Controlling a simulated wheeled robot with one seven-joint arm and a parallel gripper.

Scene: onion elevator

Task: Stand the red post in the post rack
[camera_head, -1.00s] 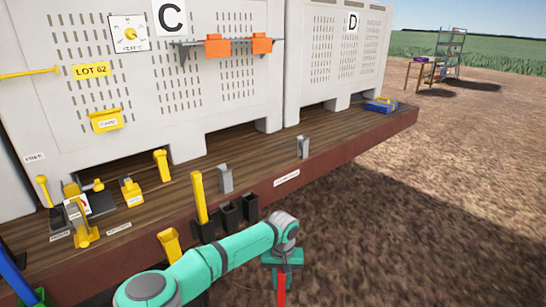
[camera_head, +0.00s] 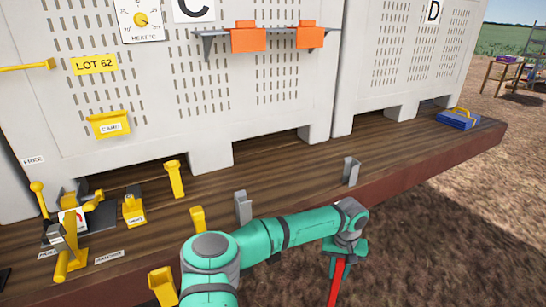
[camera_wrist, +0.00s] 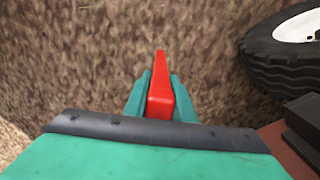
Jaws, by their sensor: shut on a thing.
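My gripper (camera_head: 344,248) is out beyond the deck's front edge, above the bare ground, at the right of my arm. It is shut on the red post (camera_head: 337,284), which hangs down, slightly tilted, and runs out of the bottom of the head view. In the wrist view the red post (camera_wrist: 160,98) sits between both teal fingers (camera_wrist: 159,90). The black post rack is hidden behind my arm in the head view; only the top of a yellow post (camera_head: 197,218) shows there. A dark block (camera_wrist: 307,118) at the wrist view's right edge may be part of the rack.
The wooden deck (camera_head: 290,165) carries grey brackets (camera_head: 243,208) (camera_head: 351,171), yellow posts and levers at left, and a blue case (camera_head: 458,120) at right. Large grey bins stand behind. A tyre (camera_wrist: 285,55) is near the deck edge in the wrist view. Open ground lies right.

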